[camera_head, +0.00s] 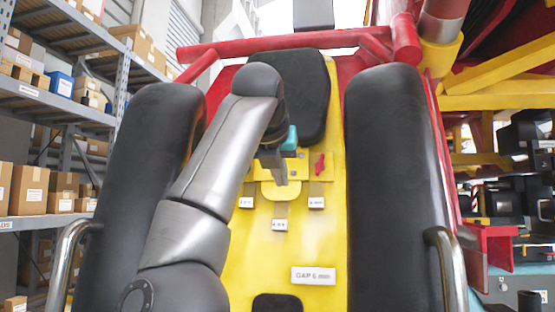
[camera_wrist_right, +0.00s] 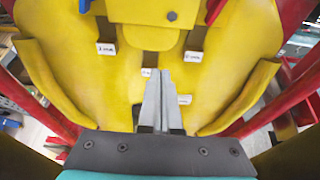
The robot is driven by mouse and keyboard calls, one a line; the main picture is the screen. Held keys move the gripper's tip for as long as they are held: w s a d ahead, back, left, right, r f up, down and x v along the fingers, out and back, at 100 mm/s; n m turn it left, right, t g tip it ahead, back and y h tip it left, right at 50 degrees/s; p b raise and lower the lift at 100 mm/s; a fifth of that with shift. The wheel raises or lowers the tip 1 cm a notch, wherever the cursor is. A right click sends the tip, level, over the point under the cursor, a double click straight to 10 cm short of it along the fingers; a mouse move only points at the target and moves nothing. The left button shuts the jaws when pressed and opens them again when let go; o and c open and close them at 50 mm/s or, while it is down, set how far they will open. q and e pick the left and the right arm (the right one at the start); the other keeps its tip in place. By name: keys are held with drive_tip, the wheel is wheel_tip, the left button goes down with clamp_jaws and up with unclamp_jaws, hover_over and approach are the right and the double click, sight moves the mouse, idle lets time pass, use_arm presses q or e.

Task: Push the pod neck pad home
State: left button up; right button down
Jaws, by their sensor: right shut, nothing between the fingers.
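A black pad (camera_head: 312,85), which looks like the neck pad, rests against the upper part of the yellow pod back (camera_head: 318,230). My arm hides part of its left side. I cannot tell from this view whether it is fully seated. My right gripper (camera_head: 281,183) is below the pad, in front of a yellow block (camera_head: 318,170) on the pod back. In the right wrist view the gripper's grey fingers (camera_wrist_right: 162,76) are together and empty, pointing at the yellow back. The yellow block (camera_wrist_right: 145,12) shows at the top there. My left gripper is not in view.
Thick black side cushions flank the pod back at left (camera_head: 135,190) and right (camera_head: 393,170). A red lever (camera_head: 320,163) sits on the yellow block. Small white labels hang below it. A red bar (camera_head: 290,42) crosses above. Metal handles stand at both sides.

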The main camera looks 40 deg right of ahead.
sight(289, 198)
drive_tip(key=p+x, duration=0.1)
drive_tip(key=x, duration=0.2)
drive_tip(key=r+p+x, duration=0.1)
drive_tip(key=x, duration=0.2)
drive_tip(key=shift+w+d, duration=0.15)
drive_tip(key=shift+d, duration=0.05)
drive_tip(key=shift+w+d+f+p, duration=0.2)
drive_tip(key=shift+w+d+p, duration=0.15)
drive_tip(key=shift+d, duration=0.1)
drive_tip(key=shift+f, duration=0.1)
